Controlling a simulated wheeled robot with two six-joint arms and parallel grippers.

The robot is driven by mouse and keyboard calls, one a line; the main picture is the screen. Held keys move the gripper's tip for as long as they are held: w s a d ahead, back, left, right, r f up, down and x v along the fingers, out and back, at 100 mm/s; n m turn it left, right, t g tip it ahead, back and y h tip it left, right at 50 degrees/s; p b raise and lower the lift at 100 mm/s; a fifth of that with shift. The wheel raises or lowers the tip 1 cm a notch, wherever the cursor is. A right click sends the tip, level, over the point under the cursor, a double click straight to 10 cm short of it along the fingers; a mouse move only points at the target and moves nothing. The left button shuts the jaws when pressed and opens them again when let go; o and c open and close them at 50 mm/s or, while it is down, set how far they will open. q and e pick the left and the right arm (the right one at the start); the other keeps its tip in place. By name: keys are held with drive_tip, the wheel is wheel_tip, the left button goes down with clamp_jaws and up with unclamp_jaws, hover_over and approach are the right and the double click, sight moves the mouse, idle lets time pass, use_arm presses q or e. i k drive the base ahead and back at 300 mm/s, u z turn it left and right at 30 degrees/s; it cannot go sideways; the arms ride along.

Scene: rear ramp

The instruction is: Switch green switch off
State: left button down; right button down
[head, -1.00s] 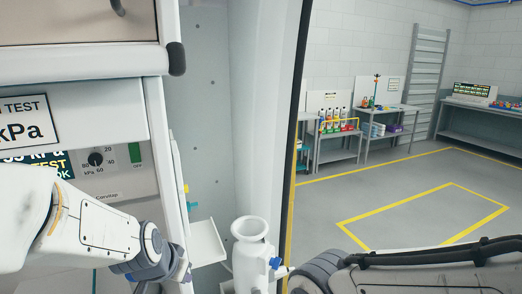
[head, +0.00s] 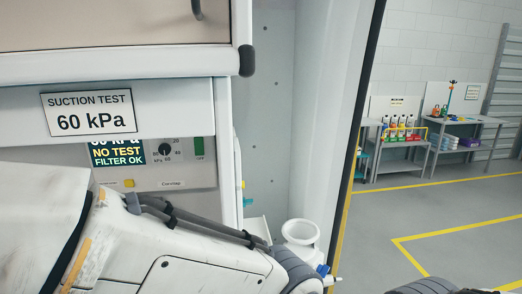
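The green switch (head: 199,147) is a small upright rectangle at the right end of the grey control panel (head: 185,175), beside a round black dial. A small label sits under the switch, too small to read. Which way the switch is set cannot be told. My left arm crosses the lower left and middle of the head view, below the switch and in front of the panel's lower part. My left gripper is out of view. Only a bit of my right arm shows at the bottom right edge, and its gripper is out of view.
A display (head: 117,153) reads "NO TEST FILTER OK" under a "SUCTION TEST 60 kPa" sign (head: 93,111). A white canister (head: 300,232) stands right of the panel. Benches with bottles (head: 401,128) stand at the back right, past open floor.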

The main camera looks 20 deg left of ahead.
sight(198, 141)
drive_tip(key=u, duration=1.2)
